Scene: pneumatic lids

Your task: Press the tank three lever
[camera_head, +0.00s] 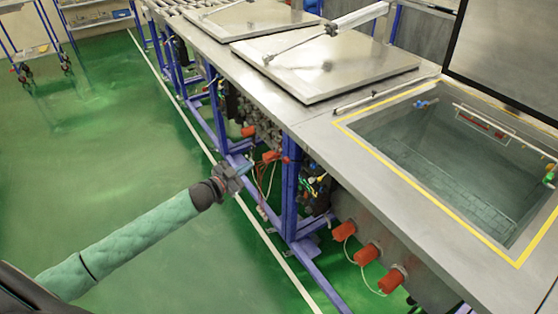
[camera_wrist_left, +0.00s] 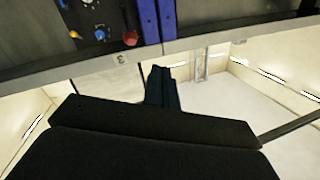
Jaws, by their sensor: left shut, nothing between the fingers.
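My left gripper (camera_head: 245,169) is shut and empty, held out over the floor just left of the bench's front edge. In the left wrist view its closed fingers (camera_wrist_left: 161,80) point at the bench edge, where a small mark that looks like a 3 (camera_wrist_left: 122,59) shows. Beyond that edge are a red knob (camera_wrist_left: 130,38), a blue knob (camera_wrist_left: 100,34) and an orange knob (camera_wrist_left: 74,34) on a dark panel. In the head view a cluster of valve parts (camera_head: 315,187) hangs under the bench edge, right of the gripper. I cannot tell which part is the tank three lever.
The steel bench (camera_head: 310,122) carries two closed lids, the nearer one (camera_head: 325,65) and the farther one (camera_head: 250,18). An open tank (camera_head: 450,160) with a yellow border is at the right. Blue posts (camera_head: 291,190) and orange connectors (camera_head: 342,231) line the front.

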